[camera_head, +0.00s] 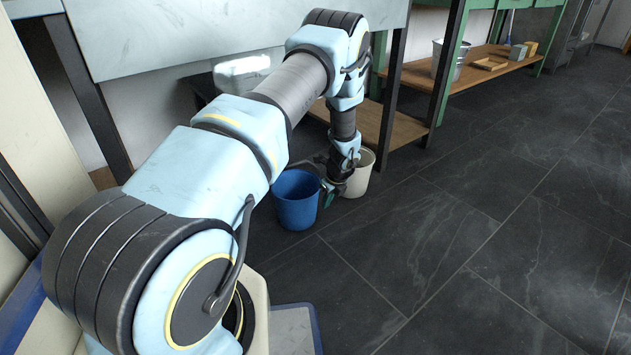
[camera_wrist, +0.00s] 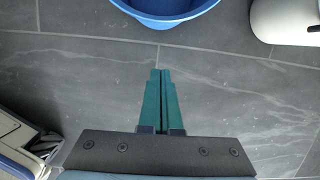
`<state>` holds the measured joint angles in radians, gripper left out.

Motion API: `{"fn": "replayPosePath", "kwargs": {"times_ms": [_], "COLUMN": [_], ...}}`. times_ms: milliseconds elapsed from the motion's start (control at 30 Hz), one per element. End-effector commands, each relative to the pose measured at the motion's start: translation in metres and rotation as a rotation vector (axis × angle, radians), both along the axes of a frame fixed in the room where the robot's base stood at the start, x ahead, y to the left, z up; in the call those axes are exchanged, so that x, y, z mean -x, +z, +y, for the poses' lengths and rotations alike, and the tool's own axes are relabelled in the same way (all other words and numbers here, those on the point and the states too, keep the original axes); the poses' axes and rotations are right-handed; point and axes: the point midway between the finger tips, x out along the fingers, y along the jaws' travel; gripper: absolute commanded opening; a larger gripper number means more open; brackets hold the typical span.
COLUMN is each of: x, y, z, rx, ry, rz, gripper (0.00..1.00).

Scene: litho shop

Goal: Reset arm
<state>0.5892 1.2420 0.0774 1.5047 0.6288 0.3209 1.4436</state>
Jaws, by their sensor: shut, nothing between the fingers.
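My arm reaches out from the lower left and bends down over the floor in the head view. My gripper (camera_wrist: 159,75) points at the dark tiled floor in the wrist view, its two green fingers together and nothing between them. In the head view my gripper (camera_head: 327,192) hangs low in front of the bins, partly hidden by my arm. A blue bin (camera_head: 296,205) stands on the floor just left of it. A cream bin (camera_head: 358,178) stands just behind and right of it. Whether my gripper touches either bin is unclear in the head view; in the wrist view the fingers are apart from both.
A pale workbench (camera_head: 190,35) with dark legs runs along the back, above my arm. A wooden lower shelf (camera_head: 395,125) sits under it. A green-framed bench further right holds a bucket (camera_head: 447,60) and boxes (camera_head: 517,52). The tiled floor (camera_head: 500,230) at right is clear.

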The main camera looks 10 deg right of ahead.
Motion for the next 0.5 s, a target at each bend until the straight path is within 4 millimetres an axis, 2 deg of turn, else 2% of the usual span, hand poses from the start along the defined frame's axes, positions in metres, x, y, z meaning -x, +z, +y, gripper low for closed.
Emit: {"fn": "replayPosePath", "kwargs": {"times_ms": [133, 233, 367, 500], "x": [0.0, -0.002, 0.002, 0.02], "y": [0.007, 0.031, 0.088, 0.155], "z": [0.003, 0.013, 0.043, 0.081], "rx": [0.007, 0.036, 0.108, 0.198], "ry": [0.025, 0.128, 0.398, 0.753], "rz": [-0.003, -0.011, -0.029, -0.049], "gripper": [0.0, 0.0, 0.0, 0.0]}}
